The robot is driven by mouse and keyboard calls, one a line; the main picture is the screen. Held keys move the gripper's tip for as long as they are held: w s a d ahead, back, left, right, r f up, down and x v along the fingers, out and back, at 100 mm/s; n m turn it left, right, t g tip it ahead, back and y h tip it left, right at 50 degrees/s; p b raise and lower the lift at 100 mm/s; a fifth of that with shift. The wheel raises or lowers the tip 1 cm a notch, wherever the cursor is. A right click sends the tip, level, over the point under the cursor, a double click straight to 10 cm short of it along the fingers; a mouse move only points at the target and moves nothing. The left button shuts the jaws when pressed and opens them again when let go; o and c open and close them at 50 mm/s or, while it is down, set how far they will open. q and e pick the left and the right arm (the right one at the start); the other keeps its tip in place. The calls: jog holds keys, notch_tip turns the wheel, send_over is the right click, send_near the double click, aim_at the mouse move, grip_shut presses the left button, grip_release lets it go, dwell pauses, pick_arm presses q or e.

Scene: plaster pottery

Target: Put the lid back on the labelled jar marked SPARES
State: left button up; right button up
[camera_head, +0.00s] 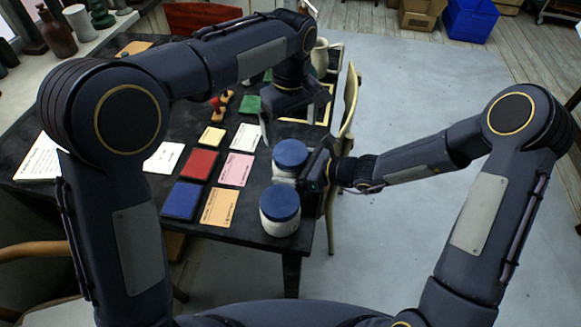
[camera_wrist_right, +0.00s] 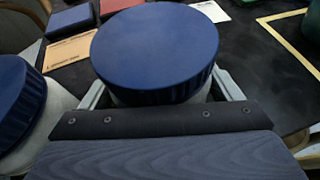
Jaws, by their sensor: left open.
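Two pale jars with blue lids stand at the table's near right corner. The farther jar's lid (camera_head: 290,154) is beside my right gripper (camera_head: 308,172); this lid fills the middle of the right wrist view (camera_wrist_right: 155,50), with pale jar surface just below its rim. The right fingers reach along both sides below the lid; whether they grip is hidden. The nearer jar (camera_head: 280,222) has its blue lid (camera_head: 280,202) on; it shows at the left in the right wrist view (camera_wrist_right: 18,100). No SPARES marking is readable. My left gripper (camera_head: 296,119) is open over the table's far right part.
Red (camera_head: 199,164) and blue (camera_head: 181,200) pads, an orange card (camera_head: 219,207) and a pink card (camera_head: 236,169) lie left of the jars. Wooden stamps (camera_head: 222,101) lie farther back. A chair (camera_head: 347,115) stands at the table's right edge, with open floor beyond.

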aim_at(290, 152)
jog(key=c, duration=1.2)
pick_arm(q)
jog(key=shift+n, duration=0.4)
pick_arm(e)
jog(key=shift+c, duration=1.1)
pick_arm(q)
jog(key=n, duration=0.3)
jog(key=shift+n, duration=0.3)
jog(key=shift+f, duration=4)
jog(key=c, duration=1)
jog(key=m, duration=0.6)
jog(key=shift+m, duration=0.4)
